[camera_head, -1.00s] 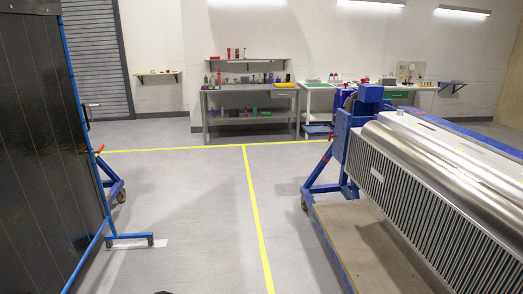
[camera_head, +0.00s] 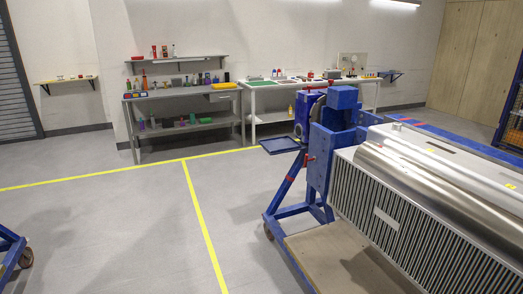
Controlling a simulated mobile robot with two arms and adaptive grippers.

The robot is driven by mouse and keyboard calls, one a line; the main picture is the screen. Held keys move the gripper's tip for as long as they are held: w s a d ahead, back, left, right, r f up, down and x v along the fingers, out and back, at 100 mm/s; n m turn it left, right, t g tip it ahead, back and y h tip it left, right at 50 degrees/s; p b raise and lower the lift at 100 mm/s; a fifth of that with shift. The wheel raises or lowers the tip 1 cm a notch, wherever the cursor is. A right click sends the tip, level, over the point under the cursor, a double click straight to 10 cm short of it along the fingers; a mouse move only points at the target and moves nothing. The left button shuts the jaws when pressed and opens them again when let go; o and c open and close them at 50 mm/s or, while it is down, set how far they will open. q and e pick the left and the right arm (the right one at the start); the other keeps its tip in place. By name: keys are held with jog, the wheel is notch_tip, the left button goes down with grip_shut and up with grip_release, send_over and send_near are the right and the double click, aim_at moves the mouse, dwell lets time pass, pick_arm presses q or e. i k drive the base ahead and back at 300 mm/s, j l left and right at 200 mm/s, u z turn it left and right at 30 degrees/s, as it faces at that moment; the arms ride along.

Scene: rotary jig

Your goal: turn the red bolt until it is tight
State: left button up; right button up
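The blue rotary jig (camera_head: 319,172) stands on the right and holds a large silver finned unit (camera_head: 425,165). A small red part (camera_head: 309,158) shows on the side of the jig's blue upright. Another red piece (camera_head: 317,88) shows near the top, by the round plate. They are too small to tell which one is the red bolt, or how tight it is. Neither of my grippers is in view.
A wooden platform (camera_head: 345,262) lies at the jig's foot. Workbenches (camera_head: 185,118) with tools line the back wall. A blue tray (camera_head: 281,145) sits left of the jig. A blue wheeled stand (camera_head: 12,250) edges in at left. Floor between is clear.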

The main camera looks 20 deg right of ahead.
aim_at(314, 159)
jog(key=i+z, duration=0.4)
jog(key=i+j+z, duration=0.2)
jog(key=z, duration=0.15)
jog(key=i+j+z, duration=0.25)
jog(key=z, duration=0.15)
jog(key=i+j+z, duration=0.35)
